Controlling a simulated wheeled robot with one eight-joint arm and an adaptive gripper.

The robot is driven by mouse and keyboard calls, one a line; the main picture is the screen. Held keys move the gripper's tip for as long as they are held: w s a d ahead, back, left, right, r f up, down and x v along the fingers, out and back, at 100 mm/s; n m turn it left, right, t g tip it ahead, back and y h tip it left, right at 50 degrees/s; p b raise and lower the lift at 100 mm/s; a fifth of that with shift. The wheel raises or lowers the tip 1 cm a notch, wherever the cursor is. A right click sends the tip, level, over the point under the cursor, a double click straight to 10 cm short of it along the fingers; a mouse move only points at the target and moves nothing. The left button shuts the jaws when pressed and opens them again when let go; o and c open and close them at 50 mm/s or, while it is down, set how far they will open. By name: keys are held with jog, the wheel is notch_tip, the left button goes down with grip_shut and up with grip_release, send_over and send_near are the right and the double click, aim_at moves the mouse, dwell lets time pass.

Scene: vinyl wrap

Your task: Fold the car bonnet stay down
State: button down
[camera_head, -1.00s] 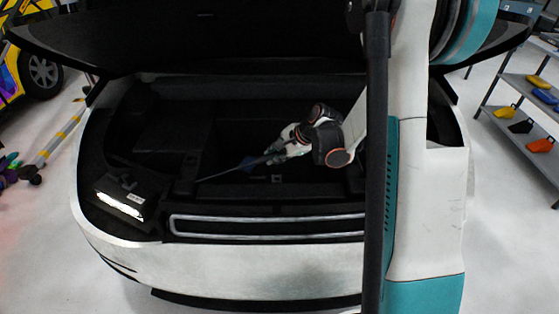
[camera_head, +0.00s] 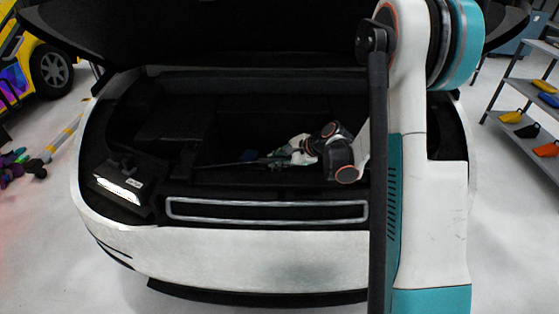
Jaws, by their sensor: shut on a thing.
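The car bonnet (camera_head: 210,35) is raised over the open front bay of a white car (camera_head: 230,255). The bonnet stay (camera_head: 225,164) is a thin dark rod lying low and nearly flat in the bay, pointing left from my gripper. My gripper (camera_head: 268,160) is shut on the stay near the middle of the bay. The fingertips are small and dark here, so the exact grip is hard to make out. The stay's right part is hidden behind my gripper and arm.
A lit headlamp (camera_head: 120,188) sits at the bay's left front corner. A silver-framed grille (camera_head: 265,210) runs along the front edge. A grey shelf (camera_head: 525,105) with coloured items stands at right. A yellow car (camera_head: 40,60) is at far left.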

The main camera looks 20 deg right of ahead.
jog(key=c, duration=1.5)
grip_release()
jog(key=v, duration=1.2)
